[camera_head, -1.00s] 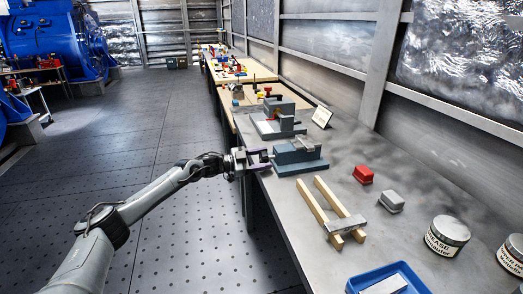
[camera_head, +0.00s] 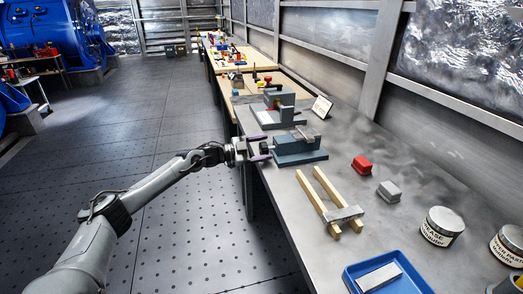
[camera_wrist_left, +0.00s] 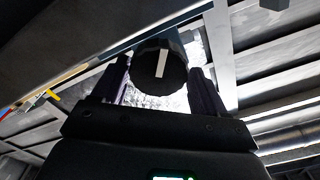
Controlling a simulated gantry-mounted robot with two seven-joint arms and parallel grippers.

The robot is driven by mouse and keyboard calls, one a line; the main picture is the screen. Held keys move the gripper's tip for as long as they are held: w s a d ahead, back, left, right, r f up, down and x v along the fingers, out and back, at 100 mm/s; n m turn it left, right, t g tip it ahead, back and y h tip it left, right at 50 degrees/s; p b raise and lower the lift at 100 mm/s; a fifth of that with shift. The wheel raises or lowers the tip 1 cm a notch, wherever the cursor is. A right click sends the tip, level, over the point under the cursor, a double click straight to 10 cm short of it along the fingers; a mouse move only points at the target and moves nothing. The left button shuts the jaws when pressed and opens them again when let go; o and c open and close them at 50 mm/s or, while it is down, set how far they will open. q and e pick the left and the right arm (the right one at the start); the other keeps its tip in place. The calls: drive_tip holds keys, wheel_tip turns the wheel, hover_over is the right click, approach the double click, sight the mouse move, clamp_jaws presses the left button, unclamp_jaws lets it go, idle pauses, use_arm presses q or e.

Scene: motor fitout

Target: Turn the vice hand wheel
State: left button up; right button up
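The blue-grey vice (camera_head: 300,158) stands at the left edge of the bench. Its hand wheel (camera_head: 266,149) is a small dark knob on the side facing my left arm. In the left wrist view the hand wheel (camera_wrist_left: 160,72) is a black round knob with a white, nearly upright stripe. My left gripper (camera_head: 259,149) has its two purple-tinted fingers on either side of the hand wheel. In the left wrist view the left gripper (camera_wrist_left: 159,88) looks open, with narrow bright gaps beside the knob. My right gripper is not in view.
On the bench are a second grey fixture (camera_head: 278,108) behind the vice, wooden rails (camera_head: 318,192) with a metal bar, a red block (camera_head: 362,165), a grey block (camera_head: 389,191), tins (camera_head: 441,226) and a blue tray (camera_head: 350,282). The floor left of the bench is clear.

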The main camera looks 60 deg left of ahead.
use_arm(q)
drive_tip(key=shift+o, duration=0.8)
drive_tip(key=shift+f, duration=0.25)
drive_tip(key=shift+s+a+f, duration=0.1)
drive_tip(key=shift+s, duration=0.05)
drive_tip(key=shift+s+a+p, duration=0.1)
drive_tip(key=shift+s+p, duration=0.25)
drive_tip(key=shift+s, duration=0.1)
drive_tip(key=p+v, duration=0.4)
drive_tip(key=v, duration=0.5)
drive_tip(key=shift+s+p, duration=0.3)
drive_tip(key=shift+p, duration=0.1)
